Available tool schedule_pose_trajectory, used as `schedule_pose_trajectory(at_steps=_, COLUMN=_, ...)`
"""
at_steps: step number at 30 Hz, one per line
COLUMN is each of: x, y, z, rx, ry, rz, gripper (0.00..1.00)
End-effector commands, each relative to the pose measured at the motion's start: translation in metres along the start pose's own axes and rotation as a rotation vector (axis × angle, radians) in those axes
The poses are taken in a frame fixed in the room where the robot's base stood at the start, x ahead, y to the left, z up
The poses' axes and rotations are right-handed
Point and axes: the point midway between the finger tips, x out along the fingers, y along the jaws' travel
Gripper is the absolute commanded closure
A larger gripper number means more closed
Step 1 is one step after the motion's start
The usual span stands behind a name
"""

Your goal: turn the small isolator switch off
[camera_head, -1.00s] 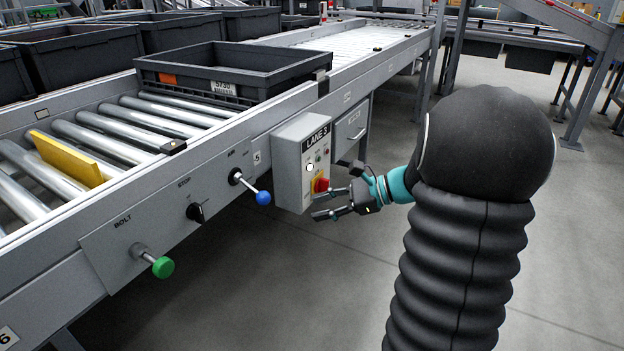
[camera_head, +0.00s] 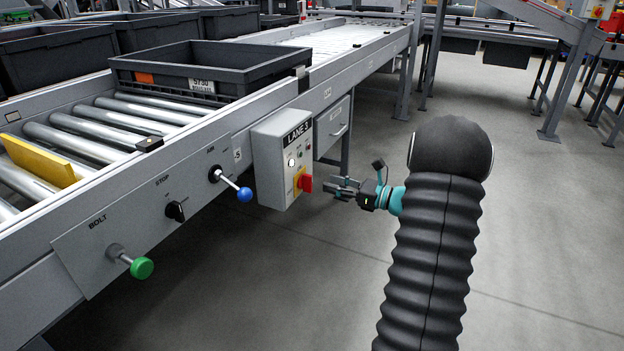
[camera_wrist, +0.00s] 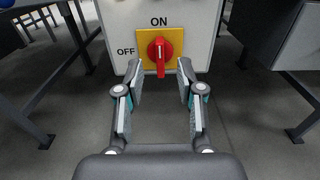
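The isolator switch is a red rotary handle (camera_head: 305,183) on a yellow plate (camera_head: 298,181), low on the front of a grey box labelled LANE 3 (camera_head: 272,165). In the wrist view the red handle (camera_wrist: 160,52) stands upright, its white mark at the top towards ON; OFF is printed to the left of the yellow plate (camera_wrist: 180,62). My gripper (camera_head: 335,186) is just right of the handle, facing it.
Left of the box are a blue-knobbed lever (camera_head: 244,194), a black STOP knob (camera_head: 175,211) and a green BOLT knob (camera_head: 142,267). A dark tote (camera_head: 205,76) stands on the roller conveyor above. The floor (camera_head: 300,290) in front is clear.

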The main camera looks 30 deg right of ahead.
Motion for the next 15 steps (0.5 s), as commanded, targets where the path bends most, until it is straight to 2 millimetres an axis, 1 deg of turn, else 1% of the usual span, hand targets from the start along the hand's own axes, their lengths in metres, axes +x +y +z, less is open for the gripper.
schedule_pose_trajectory(at_steps=1, x=0.011, y=0.001, z=0.0, rx=0.0, ry=-0.001, rz=0.004, gripper=0.62)
schedule_pose_trajectory(at_steps=6, x=0.041, y=0.001, z=0.0, rx=0.0, ry=0.0, rz=0.004, gripper=0.62)
schedule_pose_trajectory(at_steps=10, x=0.057, y=0.001, z=0.0, rx=0.0, ry=0.0, rz=0.003, gripper=0.62)
schedule_pose_trajectory(at_steps=15, x=0.069, y=0.001, z=0.0, rx=0.001, ry=0.001, rz=0.001, gripper=0.62)
